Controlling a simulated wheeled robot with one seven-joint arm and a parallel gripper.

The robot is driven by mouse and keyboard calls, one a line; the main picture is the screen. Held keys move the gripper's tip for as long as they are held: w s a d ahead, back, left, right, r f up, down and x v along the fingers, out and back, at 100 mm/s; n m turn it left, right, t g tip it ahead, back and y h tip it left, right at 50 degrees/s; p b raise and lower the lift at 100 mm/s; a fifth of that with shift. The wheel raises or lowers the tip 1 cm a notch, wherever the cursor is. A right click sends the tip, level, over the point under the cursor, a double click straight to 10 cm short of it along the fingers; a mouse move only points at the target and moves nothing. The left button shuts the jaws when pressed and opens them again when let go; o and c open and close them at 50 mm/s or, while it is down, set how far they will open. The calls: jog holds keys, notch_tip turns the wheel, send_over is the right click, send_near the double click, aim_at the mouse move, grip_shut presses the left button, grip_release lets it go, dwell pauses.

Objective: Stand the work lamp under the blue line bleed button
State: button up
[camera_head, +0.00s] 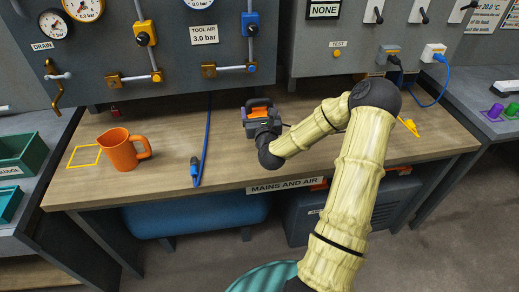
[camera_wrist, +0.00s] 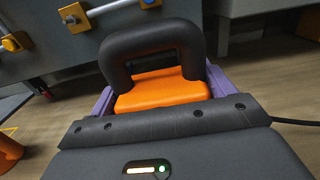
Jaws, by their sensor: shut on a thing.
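The work lamp (camera_head: 259,103) is orange with a thick black handle. It is upright at the back middle of the bench, and I cannot tell whether it touches the top. My gripper (camera_wrist: 160,88) is shut on it, with purple fingers along both sides of the orange body (camera_wrist: 165,92). In the head view my wrist hides the lamp's lower part.
An orange jug (camera_head: 122,152) stands beside a yellow outline (camera_head: 84,157) on the bench (camera_head: 230,165). A blue hose (camera_head: 206,140) lies left of the lamp. Another line with a yellow valve (camera_head: 145,34) is further left. A yellow item (camera_head: 409,126) lies right of my arm.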

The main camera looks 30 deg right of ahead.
jog(key=shift+s+a, duration=0.1)
jog(key=shift+f, duration=0.4)
notch_tip(320, 180, down, 5)
jog(key=shift+f, duration=0.2)
jog(key=shift+f, duration=1.85)
jog(key=shift+f, duration=0.15)
jog(key=o, duration=1.1)
